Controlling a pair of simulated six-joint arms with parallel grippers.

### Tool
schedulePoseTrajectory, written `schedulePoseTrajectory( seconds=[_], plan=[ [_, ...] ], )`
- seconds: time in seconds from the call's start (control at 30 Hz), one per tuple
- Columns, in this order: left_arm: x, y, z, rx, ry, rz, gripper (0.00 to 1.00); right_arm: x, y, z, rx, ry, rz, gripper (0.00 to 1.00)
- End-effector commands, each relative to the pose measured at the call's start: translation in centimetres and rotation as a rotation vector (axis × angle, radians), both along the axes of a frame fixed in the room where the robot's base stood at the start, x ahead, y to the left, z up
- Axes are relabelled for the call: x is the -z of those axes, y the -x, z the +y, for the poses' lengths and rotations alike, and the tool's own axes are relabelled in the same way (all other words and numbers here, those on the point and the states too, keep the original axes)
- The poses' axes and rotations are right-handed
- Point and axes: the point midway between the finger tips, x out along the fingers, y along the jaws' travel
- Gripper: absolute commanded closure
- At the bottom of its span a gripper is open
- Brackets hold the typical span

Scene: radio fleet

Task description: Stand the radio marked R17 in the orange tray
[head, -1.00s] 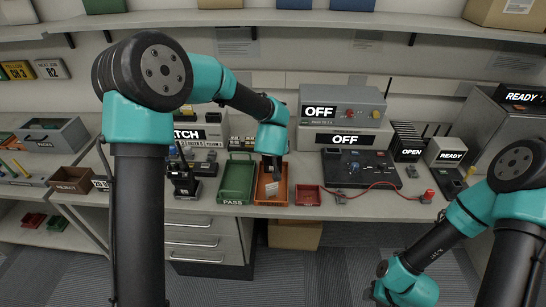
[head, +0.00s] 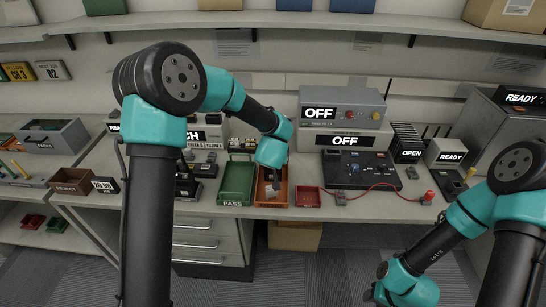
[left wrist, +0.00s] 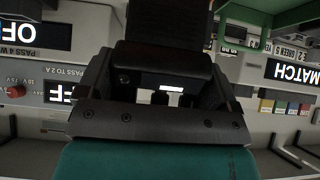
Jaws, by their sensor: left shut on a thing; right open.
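The orange tray (head: 284,193) stands on the bench right of the green PASS tray (head: 237,184). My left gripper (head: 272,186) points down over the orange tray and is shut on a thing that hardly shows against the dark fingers. In the left wrist view my left gripper (left wrist: 163,92) fills the middle, with small dark shapes between its fingers; no R17 mark is readable. Dark radios (head: 187,186) stand left of the green tray, partly behind my left arm. My right gripper (head: 372,292) is open, low at the bottom of the view, away from the bench.
A small red tray (head: 307,197) is close on the right of the orange tray. A dark panel (head: 360,169) with a red cable (head: 395,186) lies further right. Grey OFF boxes (head: 342,108) stand behind. A brown bin (head: 72,181) is at the left.

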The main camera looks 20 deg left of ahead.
Motion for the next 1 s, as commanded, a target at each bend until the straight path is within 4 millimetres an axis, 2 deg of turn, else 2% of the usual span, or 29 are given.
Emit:
schedulePoseTrajectory(
  seconds=[0.07,0.1,0.2,0.57,0.77,1.0],
  plan=[
    [0.2,0.0,0.0,0.001,-0.001,0.0,0.7,0.0,0.0,0.0,0.0,0.0,0.0,0.57],
    [0.2,0.0,0.0,0.0,0.0,0.0,0.12,0.0,0.0,0.0,0.0,0.0,0.0,0.57],
    [0.2,0.0,0.0,0.0,0.0,0.0,0.02,0.0,0.0,0.0,0.0,0.0,0.0,0.57],
    [-0.2,0.0,0.0,-0.001,0.001,0.0,0.0,0.0,0.0,0.0,0.0,0.0,0.0,0.57],
    [-1.7,1.4,-0.4,0.001,0.0,-0.002,0.0,0.0,0.0,0.0,0.0,0.0,0.0,0.57],
    [-4.7,4.3,-1.0,0.001,0.001,-0.002,0.0,0.0,0.0,0.0,0.0,0.0,0.0,0.57]
  ],
)
